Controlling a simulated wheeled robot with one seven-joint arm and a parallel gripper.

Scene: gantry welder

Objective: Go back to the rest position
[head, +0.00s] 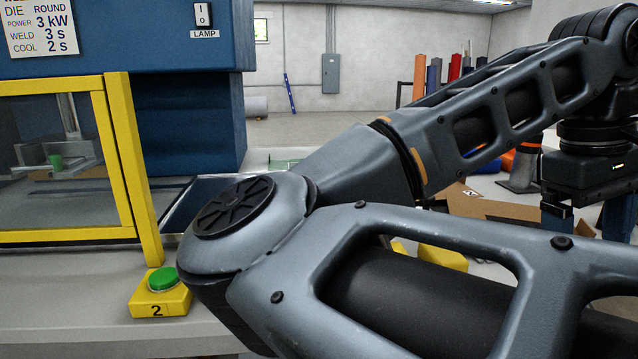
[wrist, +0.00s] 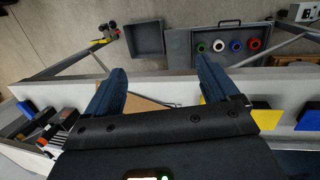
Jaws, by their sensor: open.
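My gripper (wrist: 160,90) is open in the wrist view, its two dark blue fingers spread wide apart with nothing between them. It hangs above a pale surface edge and a brown cardboard piece (wrist: 135,103). In the head view my arm is folded across the right half, and its wrist end is at the far right; the fingers are only partly visible there.
The blue welder (head: 120,40) with its yellow-framed window (head: 120,150) stands at left. A yellow button box (head: 160,295) with a green button sits on the bench front.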

